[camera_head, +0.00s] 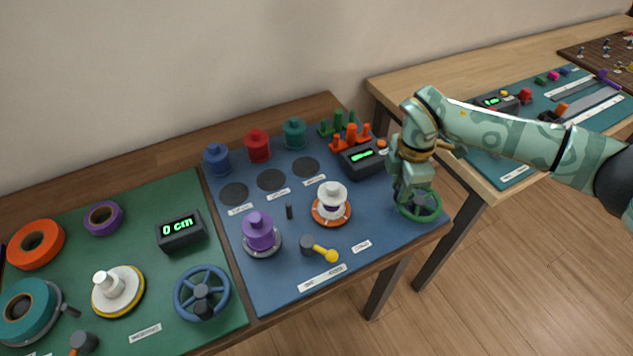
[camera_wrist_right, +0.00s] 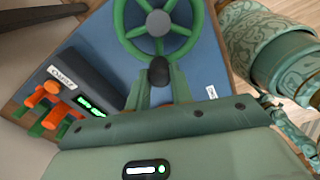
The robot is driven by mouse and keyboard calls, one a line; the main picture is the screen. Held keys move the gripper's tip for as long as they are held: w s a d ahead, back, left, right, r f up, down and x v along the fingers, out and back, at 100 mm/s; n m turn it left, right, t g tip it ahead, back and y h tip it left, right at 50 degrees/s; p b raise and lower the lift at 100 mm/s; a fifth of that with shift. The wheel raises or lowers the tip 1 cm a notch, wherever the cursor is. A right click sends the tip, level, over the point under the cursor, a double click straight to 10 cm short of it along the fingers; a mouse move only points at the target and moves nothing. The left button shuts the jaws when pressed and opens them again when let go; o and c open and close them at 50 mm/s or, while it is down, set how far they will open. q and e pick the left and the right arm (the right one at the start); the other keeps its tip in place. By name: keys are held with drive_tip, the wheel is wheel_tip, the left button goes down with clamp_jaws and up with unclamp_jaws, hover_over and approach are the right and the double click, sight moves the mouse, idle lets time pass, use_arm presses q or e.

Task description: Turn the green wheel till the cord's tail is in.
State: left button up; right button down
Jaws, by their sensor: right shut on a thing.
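The green wheel (camera_head: 428,213) stands at the right end of the blue mat, near the table's front right corner. In the right wrist view the green wheel (camera_wrist_right: 127,47) shows its spokes, grey hub and a dark knob (camera_wrist_right: 158,70) on the rim. My right gripper (camera_head: 408,192) is over the wheel, shut on that knob, with a finger on each side of it in the wrist view (camera_wrist_right: 158,82). The arm covers part of the wheel in the head view. The cord and its tail cannot be made out. My left gripper is out of view.
A counter box (camera_head: 362,160) with green digits, too small to read, stands behind the wheel by orange and green pegs (camera_head: 350,138). A white spool on an orange base (camera_head: 331,203) and a purple spool (camera_head: 259,232) stand left of the wheel. A yellow-ended crank (camera_head: 320,249) lies in front.

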idle(0.3)
drive_tip(key=c, duration=1.1)
unclamp_jaws()
drive_tip(key=shift+c, duration=0.2)
